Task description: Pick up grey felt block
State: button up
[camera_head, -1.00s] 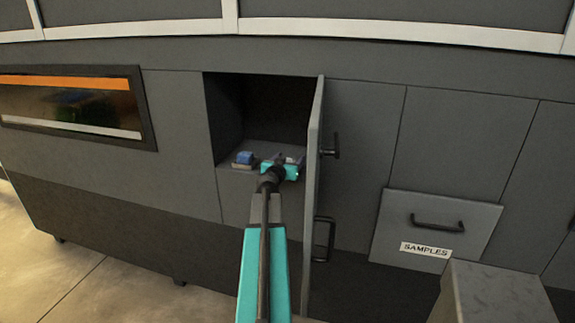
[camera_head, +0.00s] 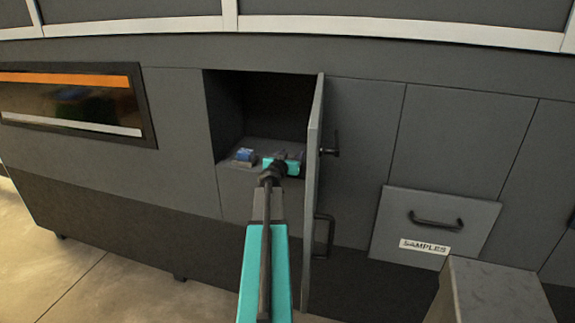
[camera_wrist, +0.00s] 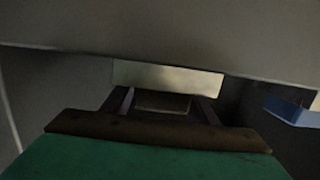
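My gripper (camera_head: 284,154) reaches into the open compartment, low over its floor near the front edge. In the wrist view, its two dark fingers (camera_wrist: 164,104) stand apart. A pale grey block-like face (camera_wrist: 168,77) lies just beyond the fingertips, and a darker patch shows between the fingers. This may be the grey felt block; I cannot tell whether the fingers touch it. In the head view my gripper hides most of that spot. A blue item (camera_head: 245,154) sits to the left of the gripper, and a blue edge shows at the right of the wrist view (camera_wrist: 292,110).
The compartment's door (camera_head: 315,180) stands open close to the right of my arm. The compartment's side walls and floor (camera_head: 265,144) leave little room. A drawer marked SAMPLES (camera_head: 435,226) is at the right, and a grey box (camera_head: 495,290) is at the lower right.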

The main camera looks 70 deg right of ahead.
jog(key=c, duration=0.7)
jog(key=shift+r, duration=0.1)
notch_tip(320, 180, up, 10)
jog(key=shift+b, duration=0.45)
dwell(0.5)
